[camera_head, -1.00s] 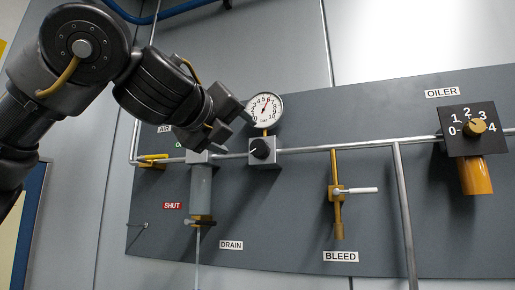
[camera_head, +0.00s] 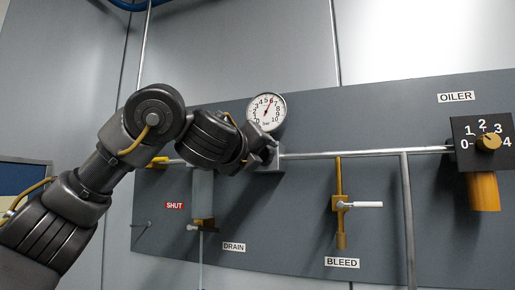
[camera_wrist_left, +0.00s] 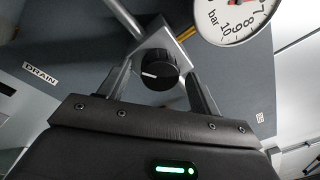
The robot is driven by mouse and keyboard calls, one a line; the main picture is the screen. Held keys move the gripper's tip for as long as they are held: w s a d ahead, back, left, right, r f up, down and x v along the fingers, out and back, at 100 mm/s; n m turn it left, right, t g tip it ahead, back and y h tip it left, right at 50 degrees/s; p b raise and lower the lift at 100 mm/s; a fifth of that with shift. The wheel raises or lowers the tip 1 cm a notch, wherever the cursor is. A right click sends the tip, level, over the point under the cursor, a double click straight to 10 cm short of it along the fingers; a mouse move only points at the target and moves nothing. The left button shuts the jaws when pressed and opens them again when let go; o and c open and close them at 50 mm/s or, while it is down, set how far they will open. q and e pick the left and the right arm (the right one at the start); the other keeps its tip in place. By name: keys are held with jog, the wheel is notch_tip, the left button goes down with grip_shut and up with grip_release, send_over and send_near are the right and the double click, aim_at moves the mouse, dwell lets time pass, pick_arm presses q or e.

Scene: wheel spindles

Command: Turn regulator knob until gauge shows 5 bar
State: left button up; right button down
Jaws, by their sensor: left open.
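The round white pressure gauge (camera_head: 266,112) is on the grey panel in the head view, its needle pointing up and slightly right, near the 6; the exact reading is hard to tell. Its lower dial also shows in the left wrist view (camera_wrist_left: 235,16), without the needle. The black regulator knob (camera_wrist_left: 158,72) with a white mark sits on its grey block (camera_wrist_left: 163,40) in the left wrist view. My left gripper (camera_head: 267,152) is open, its two fingers on either side of the knob; whether they touch it cannot be told. My right gripper is not visible.
A metal pipe (camera_head: 365,153) runs right from the regulator. The bleed valve (camera_head: 341,205) with a white lever and the oiler (camera_head: 482,145) are farther right. The drain bowl (camera_head: 202,196) is partly behind my left arm.

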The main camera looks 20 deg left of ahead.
pick_arm(q)
jog(key=c, duration=1)
jog(key=shift+o, duration=0.2)
jog(key=n+b, duration=0.4)
jog(key=b, duration=0.1)
jog(key=n+b, duration=0.2)
jog(key=b, duration=0.1)
jog(key=shift+d+f+n+t, duration=0.1)
jog(key=shift+f+n+t, duration=0.2)
jog(key=shift+n, duration=0.1)
jog(key=shift+r+n+b, duration=0.15)
jog(key=shift+n+b, duration=0.3)
jog(key=shift+n, duration=0.15)
jog(key=o, duration=1)
jog(key=shift+c, duration=0.2)
